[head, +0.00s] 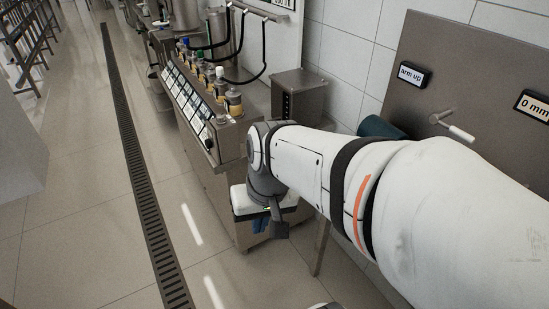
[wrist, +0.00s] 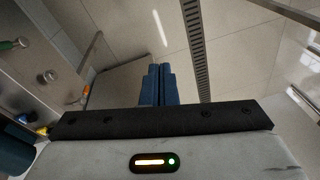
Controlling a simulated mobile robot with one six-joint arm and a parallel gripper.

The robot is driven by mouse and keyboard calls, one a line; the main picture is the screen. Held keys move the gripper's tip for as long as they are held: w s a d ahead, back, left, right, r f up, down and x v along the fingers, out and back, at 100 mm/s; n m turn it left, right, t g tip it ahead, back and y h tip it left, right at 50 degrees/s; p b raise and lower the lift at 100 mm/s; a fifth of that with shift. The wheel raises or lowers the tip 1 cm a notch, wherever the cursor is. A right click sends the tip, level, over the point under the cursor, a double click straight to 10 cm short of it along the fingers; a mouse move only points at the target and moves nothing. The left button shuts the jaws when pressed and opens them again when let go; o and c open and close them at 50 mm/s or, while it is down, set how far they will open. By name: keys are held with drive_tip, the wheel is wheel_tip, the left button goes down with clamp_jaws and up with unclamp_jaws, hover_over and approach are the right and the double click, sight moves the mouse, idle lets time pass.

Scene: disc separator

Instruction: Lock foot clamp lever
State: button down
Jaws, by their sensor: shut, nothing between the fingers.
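My gripper (head: 262,225) hangs low from the arm in front of the bench base in the head view. In the wrist view its two blue fingers (wrist: 158,82) are together with nothing between them, over the tiled floor. I cannot identify the foot clamp lever for certain. A small orange-tipped part (wrist: 86,91) shows left of the fingers in the wrist view, apart from them. A green-tipped part (wrist: 14,44) is farther left, on a grey metal surface. My arm hides part of the area beside the bench in the head view.
A steel bench (head: 218,135) carries several bottles with coloured caps. A grey panel (head: 470,75) at the right has a white-handled lever (head: 458,133) and signs "arm up" (head: 413,74) and "0 mm" (head: 533,106). A floor drain (head: 140,180) crosses open tiles on the left.

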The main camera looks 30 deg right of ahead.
drive_tip(key=w+d+f+m+t+y+b, duration=0.1)
drive_tip(key=w+f+m+y+b, duration=0.2)
drive_tip(key=f+m+y+b, duration=0.45)
drive_tip(key=w+d+f+m+t+y+b, duration=0.1)
drive_tip(key=w+f+m+t+y+b, duration=0.15)
drive_tip(key=f+m+b, duration=0.6)
drive_tip(key=w+d+f+m+t+h+b, duration=0.3)
drive_tip(key=w+d+f+m+t+b, duration=0.15)
drive_tip(key=d+f+m+t, duration=0.7)
drive_tip(key=s+d+f+m+h+b, duration=0.1)
drive_tip(key=d+f+m+h, duration=0.2)
drive_tip(key=d, duration=0.3)
drive_tip(key=s+d+f+m+t+h+b, duration=0.1)
drive_tip(key=s+d+f+m+h, duration=0.1)
drive_tip(key=d+h, duration=0.25)
drive_tip(key=s+d+f+m+h+b, duration=0.1)
drive_tip(key=d+f+m+h, duration=0.15)
drive_tip(key=d, duration=0.35)
drive_tip(key=w+d+b, duration=0.1)
drive_tip(key=w+d, duration=0.1)
drive_tip(key=w, duration=1.1)
drive_tip(key=shift+w+m, duration=0.3)
drive_tip(key=shift+d+f+t+b, duration=0.2)
drive_tip(key=shift+t+b, duration=0.1)
drive_tip(key=shift+b, duration=0.3)
